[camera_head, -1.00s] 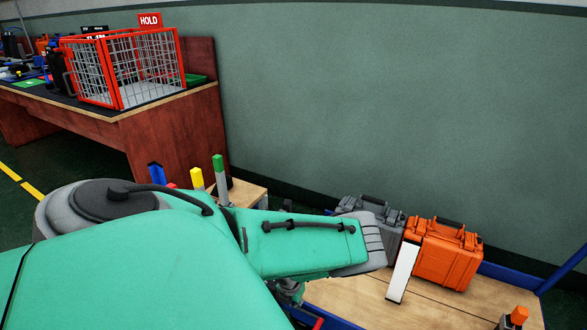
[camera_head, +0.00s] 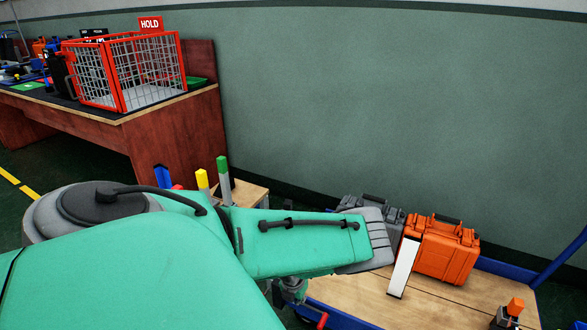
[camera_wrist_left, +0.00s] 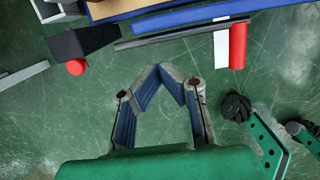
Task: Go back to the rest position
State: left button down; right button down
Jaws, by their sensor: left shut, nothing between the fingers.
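My left arm (camera_head: 130,255), in a green cover, comes in from the left of the head view and reaches across the lower middle. Its hand end is mostly hidden below the arm there. In the left wrist view my left gripper (camera_wrist_left: 172,72) has its two blue-lined fingers brought together at the tips, with nothing between them. It points over green floor and touches nothing that I can see. My right gripper does not show in either view.
A wooden-topped cart (camera_head: 440,305) with a blue frame carries an orange case (camera_head: 440,252) and a grey case (camera_head: 372,208). A red wire cage (camera_head: 125,75) marked HOLD stands on the bench (camera_head: 175,135) at the back left.

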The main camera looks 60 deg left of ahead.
pick_arm(q)
notch_tip(320, 180, up, 6)
jog(key=w+a+p, duration=0.1)
jog(key=shift+w+a+p, duration=0.15)
jog(key=shift+w+p, duration=0.15)
jog(key=s+d+r+n+p, duration=0.1)
jog(key=s+d+r+n, duration=0.4)
jog(key=d+n, duration=0.3)
jog(key=s+d+r+n+p, duration=0.1)
jog(key=s+d+r+n, duration=0.5)
jog(key=d+n, duration=0.3)
jog(key=s+d+r+n+g+h+p, duration=0.1)
jog(key=s+d+r+n, duration=0.4)
jog(key=n, duration=0.7)
jog(key=d+r, duration=0.2)
jog(key=d, duration=0.2)
jog(key=shift+s+d+r, duration=0.15)
jog(key=shift+s+r, duration=0.1)
